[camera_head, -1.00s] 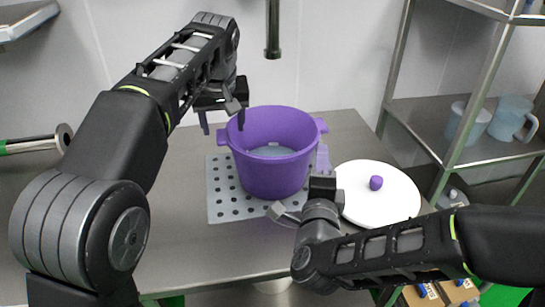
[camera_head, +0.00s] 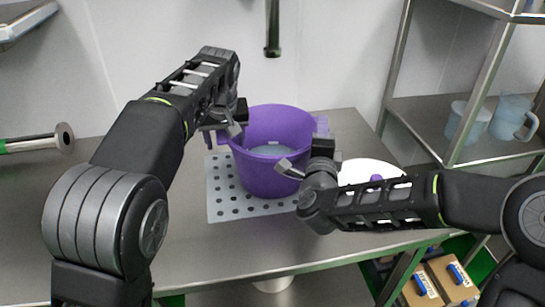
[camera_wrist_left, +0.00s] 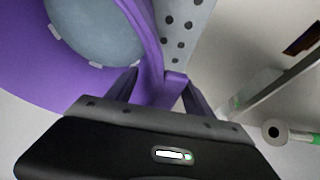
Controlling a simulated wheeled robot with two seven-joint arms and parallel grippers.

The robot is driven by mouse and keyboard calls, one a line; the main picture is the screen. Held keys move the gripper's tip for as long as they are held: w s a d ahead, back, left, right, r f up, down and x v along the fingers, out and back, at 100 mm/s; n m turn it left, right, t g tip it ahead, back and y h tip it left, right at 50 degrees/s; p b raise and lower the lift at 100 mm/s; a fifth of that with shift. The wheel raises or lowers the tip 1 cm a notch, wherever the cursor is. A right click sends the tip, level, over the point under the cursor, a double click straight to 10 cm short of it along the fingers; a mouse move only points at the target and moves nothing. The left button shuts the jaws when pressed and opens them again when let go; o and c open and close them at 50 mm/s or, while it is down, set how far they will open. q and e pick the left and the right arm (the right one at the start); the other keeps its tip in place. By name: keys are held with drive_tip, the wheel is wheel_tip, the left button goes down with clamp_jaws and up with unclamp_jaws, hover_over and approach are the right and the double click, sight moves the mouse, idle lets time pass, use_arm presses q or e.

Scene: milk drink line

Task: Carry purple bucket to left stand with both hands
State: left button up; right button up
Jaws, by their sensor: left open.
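The purple bucket (camera_head: 265,178) stands upright on a perforated grey plate (camera_head: 222,205), with pale grey-blue contents inside. My left gripper (camera_head: 222,132) is open at the bucket's left handle. In the left wrist view that handle (camera_wrist_left: 175,80) lies between the spread fingers (camera_wrist_left: 160,92), beside the bucket wall. My right gripper (camera_head: 306,148) is at the bucket's right side, with its fingers apart near the right handle. The right handle is mostly hidden by that gripper, so I cannot tell whether they touch.
A white lid (camera_head: 358,170) with a purple knob lies right of the bucket, partly behind my right arm. A metal shelf (camera_head: 480,150) with pale blue jugs stands at the right. A dark spout (camera_head: 272,30) hangs above. The metal table (camera_head: 200,250) is clear in front.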

drive_tip(key=shift+w+d, duration=0.1)
drive_tip(key=shift+w, duration=0.4)
use_arm(q)
drive_tip(key=shift+w+f, duration=0.1)
drive_tip(key=shift+f, duration=0.2)
drive_tip(key=c, duration=0.7)
use_arm(e)
drive_tip(key=c, duration=0.7)
use_arm(q)
drive_tip(key=shift+a, duration=0.1)
clamp_jaws()
use_arm(e)
clamp_jaws()
use_arm(q)
drive_tip(key=shift+a, duration=0.1)
